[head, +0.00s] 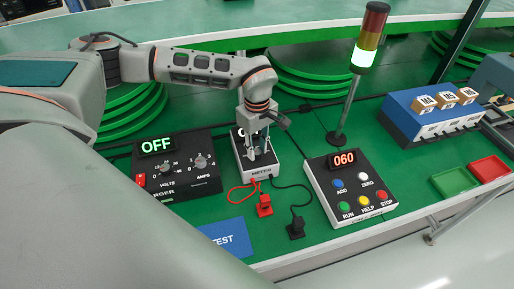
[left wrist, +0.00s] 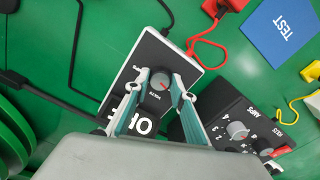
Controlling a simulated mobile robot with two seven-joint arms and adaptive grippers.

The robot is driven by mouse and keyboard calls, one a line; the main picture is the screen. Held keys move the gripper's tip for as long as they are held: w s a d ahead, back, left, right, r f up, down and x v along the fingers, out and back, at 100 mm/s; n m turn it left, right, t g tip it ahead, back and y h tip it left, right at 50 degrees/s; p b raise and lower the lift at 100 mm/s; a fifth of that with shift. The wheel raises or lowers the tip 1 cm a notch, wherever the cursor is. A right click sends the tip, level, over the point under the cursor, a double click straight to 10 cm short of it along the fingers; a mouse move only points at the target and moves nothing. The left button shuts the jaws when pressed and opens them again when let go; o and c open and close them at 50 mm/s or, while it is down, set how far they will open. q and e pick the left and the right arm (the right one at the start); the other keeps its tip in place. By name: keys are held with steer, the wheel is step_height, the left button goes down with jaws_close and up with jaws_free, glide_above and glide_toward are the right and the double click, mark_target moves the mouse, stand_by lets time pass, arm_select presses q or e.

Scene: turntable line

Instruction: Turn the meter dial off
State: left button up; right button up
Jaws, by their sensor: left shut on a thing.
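The meter (head: 262,171) is a small box with a black face and white sides, standing on the green table in the middle of the head view. It also shows in the left wrist view (left wrist: 184,66). The meter's display (left wrist: 142,123) shows white letters starting with O, partly hidden by the gripper. My right gripper is out of view.
A black charger (head: 180,178) reading OFF stands left of the meter. Red (head: 264,205) and black (head: 296,228) plugs and a blue TEST card (head: 228,238) lie in front.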

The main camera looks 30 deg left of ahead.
mark_target(257, 152)
arm_select(q)
steer(key=o, duration=1.1)
step_height(257, 152, up, 12)
stand_by(0.4)
